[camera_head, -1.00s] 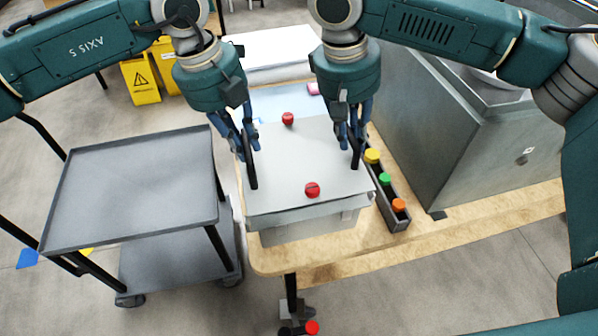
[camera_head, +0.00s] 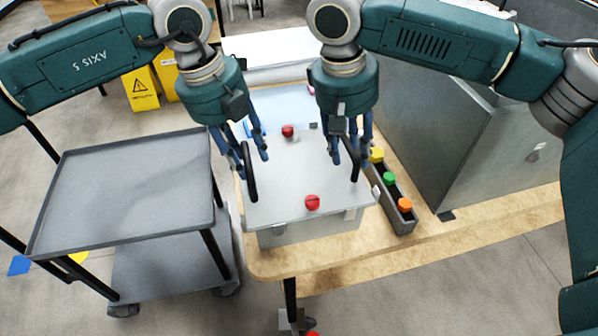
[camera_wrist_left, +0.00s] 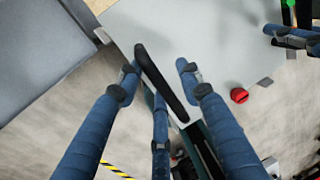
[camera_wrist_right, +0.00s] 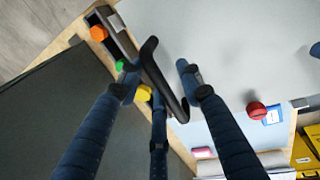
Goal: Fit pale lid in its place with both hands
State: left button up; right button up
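The pale lid (camera_head: 290,170) lies flat on top of the grey box (camera_head: 310,231), covering it. It carries two red knobs (camera_head: 288,131) (camera_head: 312,202), a black left handle (camera_head: 249,172) and a black right handle (camera_head: 352,158). My left gripper (camera_head: 254,158) is open, its fingers spread on both sides of the left handle. The left wrist view shows that handle (camera_wrist_left: 160,82) between the fingers, with a gap on one side. My right gripper (camera_head: 350,153) is open around the right handle, which also shows in the right wrist view (camera_wrist_right: 160,80). The seam under the lid's far edge is hidden.
The box stands on a wooden table (camera_head: 440,232). A dark narrow tray (camera_head: 405,226) with yellow, green and orange knobs is close on its right. A large grey cabinet (camera_head: 470,160) stands further right. A grey cart (camera_head: 130,190) is on the left.

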pick_arm(q)
jog(key=shift+a, duration=0.15)
pick_arm(e)
jog(key=shift+d, duration=0.1)
pick_arm(q)
jog(key=shift+r, duration=0.35)
pick_arm(e)
jog(key=shift+r, duration=0.2)
pick_arm(q)
jog(key=v, duration=1.1)
pick_arm(e)
notch_tip(320, 180, up, 11)
jog(key=a, duration=0.2)
jog(key=shift+s+r, duration=0.2)
pick_arm(q)
jog(key=shift+r, duration=0.1)
pick_arm(e)
jog(key=shift+a, duration=0.1)
